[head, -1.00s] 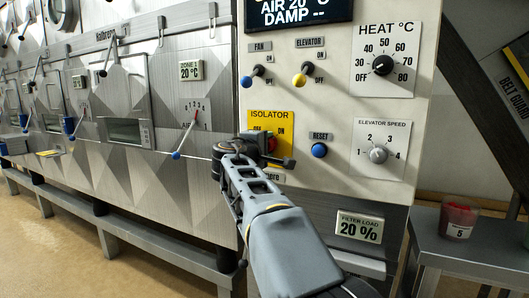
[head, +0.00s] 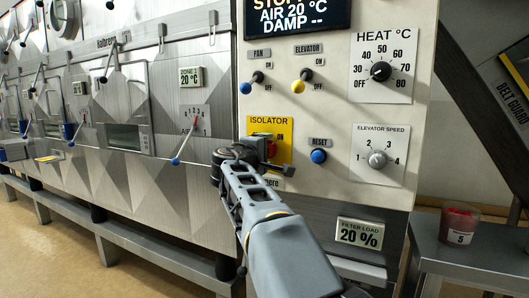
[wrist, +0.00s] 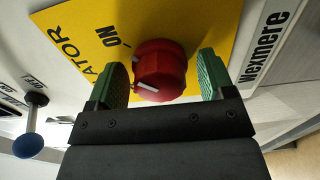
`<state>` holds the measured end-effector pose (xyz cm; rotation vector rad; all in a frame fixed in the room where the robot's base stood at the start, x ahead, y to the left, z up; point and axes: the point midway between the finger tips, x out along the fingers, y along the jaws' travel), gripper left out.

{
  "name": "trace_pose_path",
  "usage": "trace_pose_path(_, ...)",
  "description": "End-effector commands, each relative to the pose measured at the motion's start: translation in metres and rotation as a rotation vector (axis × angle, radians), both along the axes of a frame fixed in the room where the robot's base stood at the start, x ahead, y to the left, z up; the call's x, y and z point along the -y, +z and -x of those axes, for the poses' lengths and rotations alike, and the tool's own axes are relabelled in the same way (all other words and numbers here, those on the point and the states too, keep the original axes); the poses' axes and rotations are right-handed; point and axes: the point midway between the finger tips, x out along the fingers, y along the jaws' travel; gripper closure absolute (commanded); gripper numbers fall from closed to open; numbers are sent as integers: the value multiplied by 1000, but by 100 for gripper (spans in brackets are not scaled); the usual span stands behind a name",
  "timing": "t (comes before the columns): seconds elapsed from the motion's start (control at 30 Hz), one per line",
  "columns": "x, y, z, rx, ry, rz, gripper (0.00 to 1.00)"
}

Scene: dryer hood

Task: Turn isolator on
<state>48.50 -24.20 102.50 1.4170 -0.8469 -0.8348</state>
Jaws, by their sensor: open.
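The isolator is a red round knob (wrist: 160,70) on a yellow plate (wrist: 165,25), with a white mark on its lower left side in the wrist view. The printed ON lies up and left of it there; the OFF print is hidden in that view. My gripper (wrist: 157,80) is open, with one green finger pad on each side of the knob. Small gaps show between pads and knob. In the head view my gripper (head: 268,160) is at the yellow plate (head: 283,130) and covers much of the red knob (head: 272,148).
Close by on the panel are the blue reset button (head: 318,156), the fan switch (head: 250,83) and the elevator switch (head: 303,82). A blue-tipped lever (head: 182,148) stands out left of my gripper. A cup (head: 459,224) stands on a grey bench at right.

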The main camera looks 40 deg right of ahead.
Motion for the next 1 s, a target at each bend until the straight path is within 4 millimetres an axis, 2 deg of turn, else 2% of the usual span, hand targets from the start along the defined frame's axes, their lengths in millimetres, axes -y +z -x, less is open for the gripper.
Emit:
trace_pose_path(0.17, -4, 1, 1, 0, 2, 1, 25)
trace_pose_path(0.27, -14, 1, 7, 0, 3, 1, 25)
trace_pose_path(0.7, -89, 2, 48, 1, 4, 0, 25)
trace_pose_path(1.0, -118, 1, 63, -1, 2, 0, 25)
